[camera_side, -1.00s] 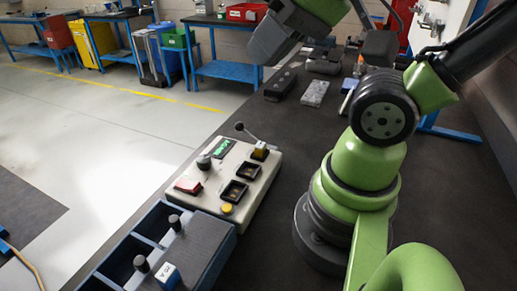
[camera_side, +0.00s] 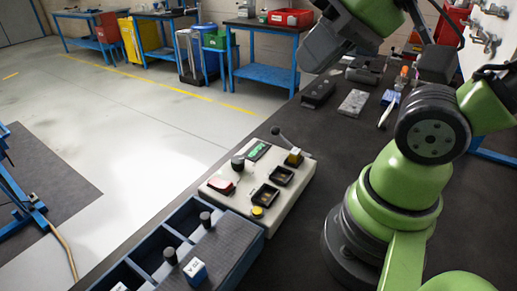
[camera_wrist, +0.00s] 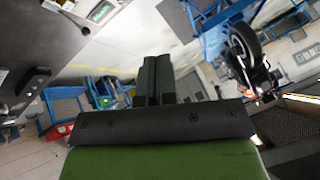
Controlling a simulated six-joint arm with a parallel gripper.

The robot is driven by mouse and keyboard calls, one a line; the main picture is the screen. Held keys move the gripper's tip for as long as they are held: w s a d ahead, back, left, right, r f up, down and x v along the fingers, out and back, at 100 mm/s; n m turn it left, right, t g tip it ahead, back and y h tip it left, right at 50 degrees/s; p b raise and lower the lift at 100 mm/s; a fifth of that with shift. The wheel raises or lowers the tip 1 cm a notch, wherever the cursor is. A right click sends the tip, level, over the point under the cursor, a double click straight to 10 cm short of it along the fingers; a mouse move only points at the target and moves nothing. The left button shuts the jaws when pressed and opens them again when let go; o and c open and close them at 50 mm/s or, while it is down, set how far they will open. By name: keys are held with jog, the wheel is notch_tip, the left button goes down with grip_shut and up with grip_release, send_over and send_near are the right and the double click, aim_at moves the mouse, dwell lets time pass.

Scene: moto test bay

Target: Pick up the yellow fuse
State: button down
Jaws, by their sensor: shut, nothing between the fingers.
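In the side view my gripper's dark body shows high at the top, well above and beyond the control box, apart from the fuse. The wrist view does not clearly show the fuse.
A blue-edged tray (camera_side: 157,243) stands at the front left, with a blue-and-white block (camera_side: 195,271) on its dark top. The box has a lever (camera_side: 281,136) close to the fuse. Small parts and a pen lie farther back on the dark bench (camera_side: 313,128).

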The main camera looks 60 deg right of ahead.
dwell(0.3)
jog(key=c, duration=0.8)
grip_release()
jog(key=n+g+h, duration=0.2)
jog(key=n+g, duration=0.2)
jog(key=g, duration=0.3)
send_over(295, 150)
notch_tip(295, 150, down, 15)
notch_tip(295, 150, down, 4)
jog(key=shift+s+d+f, duration=0.1)
jog(key=shift+d+f, duration=0.05)
jog(key=shift+f, duration=0.05)
jog(key=shift+a+f, duration=0.2)
jog(key=shift+f, duration=2.8)
